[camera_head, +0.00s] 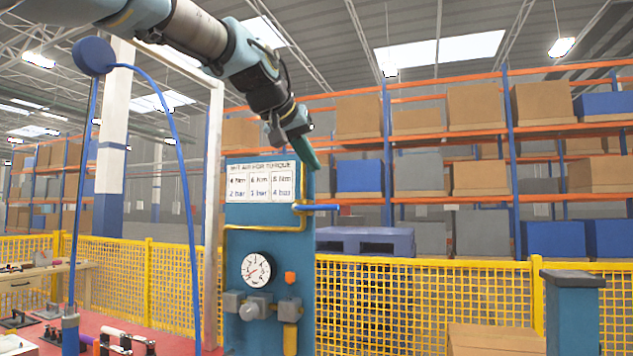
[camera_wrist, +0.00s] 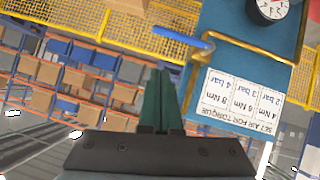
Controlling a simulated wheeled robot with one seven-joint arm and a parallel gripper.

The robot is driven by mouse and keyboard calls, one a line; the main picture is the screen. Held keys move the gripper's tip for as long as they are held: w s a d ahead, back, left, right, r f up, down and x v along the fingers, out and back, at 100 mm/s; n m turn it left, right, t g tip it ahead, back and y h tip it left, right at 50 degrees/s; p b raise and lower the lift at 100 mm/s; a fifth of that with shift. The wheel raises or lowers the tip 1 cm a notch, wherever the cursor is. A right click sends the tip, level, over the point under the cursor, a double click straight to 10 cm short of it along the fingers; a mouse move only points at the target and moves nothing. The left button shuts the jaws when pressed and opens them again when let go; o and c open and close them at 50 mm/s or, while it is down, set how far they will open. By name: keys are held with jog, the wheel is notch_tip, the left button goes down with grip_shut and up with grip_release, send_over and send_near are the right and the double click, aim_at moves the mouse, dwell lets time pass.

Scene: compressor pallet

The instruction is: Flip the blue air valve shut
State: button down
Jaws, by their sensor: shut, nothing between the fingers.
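The blue air valve (camera_head: 318,208) is a lever on the yellow pipe at the upper right of the teal panel (camera_head: 265,335). Its handle lies roughly level and sticks out to the right past the panel's edge, across the upright pipe. In the wrist view, which is upside down, the blue lever (camera_wrist: 182,38) shows beyond the fingertips. My gripper (camera_head: 313,163) has green fingers, shut and empty, above the lever and apart from it in the head view. The shut fingers also show in the wrist view (camera_wrist: 160,74).
The panel carries a torque chart (camera_head: 265,182), a pressure gauge (camera_head: 256,270) and an orange knob (camera_head: 290,277). A yellow mesh fence (camera_head: 420,305) and stocked shelves stand behind. A blue hose (camera_head: 183,180) arches at left. The space right of the lever looks clear.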

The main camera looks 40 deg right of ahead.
jog(key=v, duration=0.2)
jog(key=b+v, duration=0.1)
jog(key=v, duration=0.2)
jog(key=shift+s+d, duration=0.2)
jog(key=w+a+f+n+y, duration=0.2)
jog(key=w+a+f, duration=0.3)
jog(key=f, duration=0.4)
jog(key=w+a+f+n+y, duration=0.15)
jog(key=w+a+f, duration=0.25)
jog(key=a+f, duration=0.4)
jog(key=w+a+f+n+y, duration=0.1)
jog(key=w+a+f+y, duration=0.3)
jog(key=f, duration=0.6)
jog(key=s+a+f+n+y, duration=0.1)
jog(key=s+a+f+n, duration=0.15)
jog(key=a+f, duration=1.1)
jog(key=s+a+f+n+g+y, duration=0.1)
jog(key=s+a+f+n+g, duration=0.1)
jog(key=s+a+f, duration=0.7)
jog(key=a+f+g, duration=0.1)
jog(key=a, duration=0.2)
jog(key=shift+s+a+f+y, duration=0.25)
jog(key=shift+s+a+y, duration=0.05)
jog(key=shift+y, duration=0.05)
